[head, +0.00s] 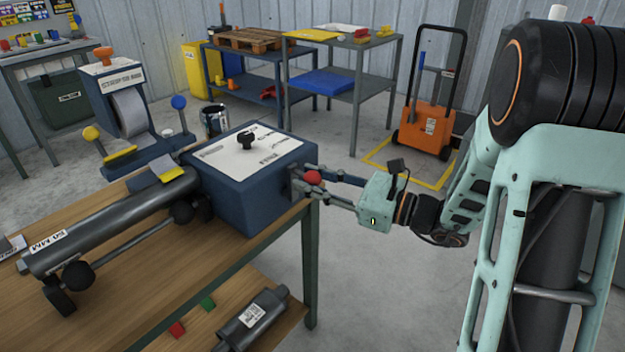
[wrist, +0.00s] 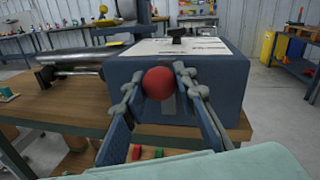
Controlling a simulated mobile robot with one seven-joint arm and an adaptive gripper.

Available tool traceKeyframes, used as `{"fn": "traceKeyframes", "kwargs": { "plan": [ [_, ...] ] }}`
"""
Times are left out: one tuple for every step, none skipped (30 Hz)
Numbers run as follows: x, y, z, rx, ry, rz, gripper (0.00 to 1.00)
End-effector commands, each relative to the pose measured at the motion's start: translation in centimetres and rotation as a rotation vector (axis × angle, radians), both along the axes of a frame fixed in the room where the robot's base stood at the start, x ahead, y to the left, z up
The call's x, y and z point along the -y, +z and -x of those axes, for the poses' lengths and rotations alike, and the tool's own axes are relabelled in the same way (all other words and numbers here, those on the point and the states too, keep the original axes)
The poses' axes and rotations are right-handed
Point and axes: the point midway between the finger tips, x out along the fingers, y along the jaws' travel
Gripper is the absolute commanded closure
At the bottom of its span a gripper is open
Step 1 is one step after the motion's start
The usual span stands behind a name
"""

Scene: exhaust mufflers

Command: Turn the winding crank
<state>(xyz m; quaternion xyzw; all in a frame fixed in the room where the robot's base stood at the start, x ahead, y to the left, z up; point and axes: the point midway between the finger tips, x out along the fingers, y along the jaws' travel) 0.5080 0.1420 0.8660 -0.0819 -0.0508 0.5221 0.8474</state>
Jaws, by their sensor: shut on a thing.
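The winding crank shows as a red ball knob (head: 313,178) at the right end of a dark blue box (head: 240,200) on the wooden bench. My gripper (head: 308,182) reaches in from the right with its fingers on either side of the knob. In the wrist view, the red knob (wrist: 158,83) sits between the two finger tips (wrist: 157,85), in front of the blue box's end face (wrist: 225,80). My gripper is shut on the knob. The crank's arm behind the knob is mostly hidden by the knob and fingers.
A steel muffler tube (head: 115,225) lies on the bench left of the box. A machine with blue and yellow ball levers (head: 130,115) stands behind it. An orange cart (head: 425,125) stands on the floor behind my arm. The floor right of the bench is clear.

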Motion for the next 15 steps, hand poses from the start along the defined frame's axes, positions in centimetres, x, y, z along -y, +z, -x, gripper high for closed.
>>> {"fn": "traceKeyframes", "kwargs": {
  "plan": [
    [0.01, -0.01, 0.01, 0.0, 0.0, 0.0, 1.0],
    [0.01, -0.01, 0.01, 0.0, 0.0, 0.0, 1.0],
    [0.01, -0.01, 0.01, 0.0, 0.0, 0.0, 1.0],
    [0.02, -0.01, 0.01, -0.001, 0.0, 0.0, 1.0],
    [0.02, 0.0, 0.0, -0.002, 0.0, -0.001, 1.0],
    [0.04, 0.02, -0.02, -0.004, 0.0, -0.003, 1.0],
    [0.06, 0.04, -0.04, -0.008, 0.0, -0.005, 1.0],
    [0.08, 0.06, -0.07, -0.011, -0.001, -0.008, 1.0],
    [0.11, 0.1, -0.11, -0.017, 0.0, -0.013, 1.0],
    [0.15, 0.12, -0.16, -0.023, 0.0, -0.018, 1.0],
    [0.18, 0.14, -0.21, -0.031, 0.001, -0.025, 1.0],
    [0.24, 0.16, -0.29, -0.045, 0.0, -0.035, 1.0],
    [0.3, 0.19, -0.37, -0.056, 0.001, -0.043, 1.0],
    [0.39, 0.22, -0.45, -0.068, 0.0, -0.052, 1.0],
    [0.5, 0.21, -0.58, -0.087, -0.001, -0.067, 1.0]
  ]
}}
